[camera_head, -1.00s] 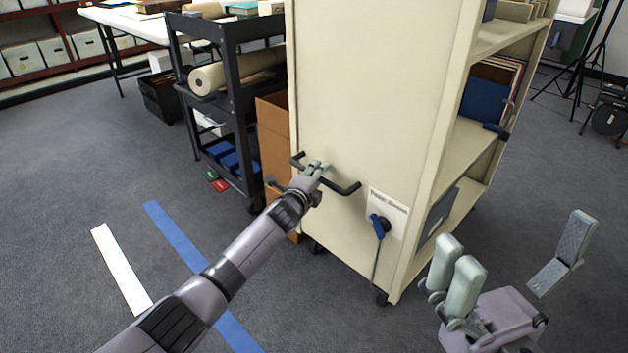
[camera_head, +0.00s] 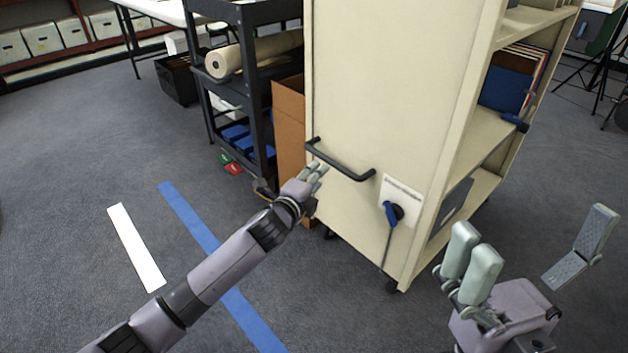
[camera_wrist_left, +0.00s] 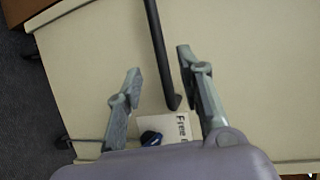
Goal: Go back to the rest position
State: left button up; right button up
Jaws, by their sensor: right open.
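My left gripper (camera_head: 313,173) is in front of the cream cart's end panel, just below its black handle (camera_head: 340,160). In the left wrist view its two fingers (camera_wrist_left: 158,85) are spread apart. The handle (camera_wrist_left: 158,50) shows between and beyond them, and nothing is gripped. My right gripper (camera_head: 538,238) is at the lower right of the head view, open and empty, with its fingers wide apart.
The cream cart (camera_head: 395,90) stands close in front, with a paper label (camera_head: 402,190) and a blue knob on its end. A black trolley (camera_head: 255,100) and a brown box (camera_head: 289,130) stand left of it. Carpet with white (camera_head: 136,248) and blue (camera_head: 195,225) tape is clear at left.

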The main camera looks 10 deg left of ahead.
pick_arm(q)
jog(key=shift+s+a+r, duration=0.1)
jog(key=shift+s+a, duration=0.05)
jog(key=shift+s, duration=0.25)
